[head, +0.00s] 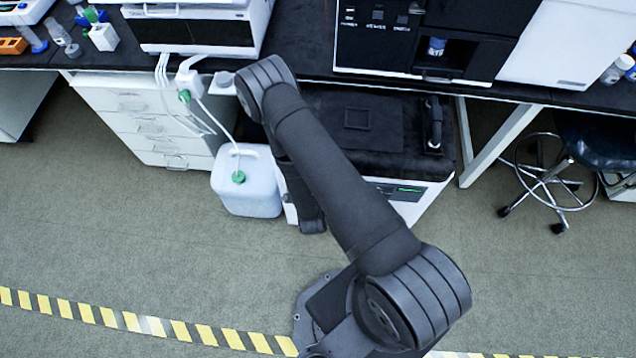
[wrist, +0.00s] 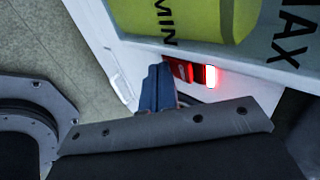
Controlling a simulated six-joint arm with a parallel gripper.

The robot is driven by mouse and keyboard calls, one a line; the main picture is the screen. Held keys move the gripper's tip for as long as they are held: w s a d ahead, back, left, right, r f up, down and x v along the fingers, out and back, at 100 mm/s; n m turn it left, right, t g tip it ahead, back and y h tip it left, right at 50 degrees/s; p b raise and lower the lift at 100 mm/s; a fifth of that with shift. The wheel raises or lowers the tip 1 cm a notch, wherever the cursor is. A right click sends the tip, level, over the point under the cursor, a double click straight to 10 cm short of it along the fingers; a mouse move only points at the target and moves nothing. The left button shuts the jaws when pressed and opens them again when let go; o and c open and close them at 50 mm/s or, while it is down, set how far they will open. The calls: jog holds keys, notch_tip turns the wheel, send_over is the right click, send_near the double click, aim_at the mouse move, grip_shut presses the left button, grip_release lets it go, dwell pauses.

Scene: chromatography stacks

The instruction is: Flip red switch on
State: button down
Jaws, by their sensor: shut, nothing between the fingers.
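The red switch (wrist: 185,70) shows in the wrist view, set in a white panel. Its right end glows bright red and white. My gripper (wrist: 159,78) is shut, with its blue-grey fingertips together and nothing between them. The tips are just left of the switch, close against its left end. I cannot tell whether they touch it. In the head view my gripper and the switch are hidden behind my arm.
A yellow-green level with MIN and MAX lettering (wrist: 185,18) sits just above the switch. In the head view a white jug (head: 247,190) stands on the floor beside a low white unit with a black top (head: 360,150). A bench (head: 300,60) runs behind.

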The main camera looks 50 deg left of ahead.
jog(key=shift+r, duration=0.8)
jog(key=shift+s, duration=0.1)
jog(key=s+d+f+v, duration=0.1)
jog(key=v, duration=1.2)
jog(key=shift+d+f, duration=0.25)
jog(key=shift+f, duration=0.15)
jog(key=shift+s, duration=0.15)
jog(key=shift+s+d+f, duration=0.1)
jog(key=shift+d+f, duration=0.05)
jog(key=shift+f, duration=0.6)
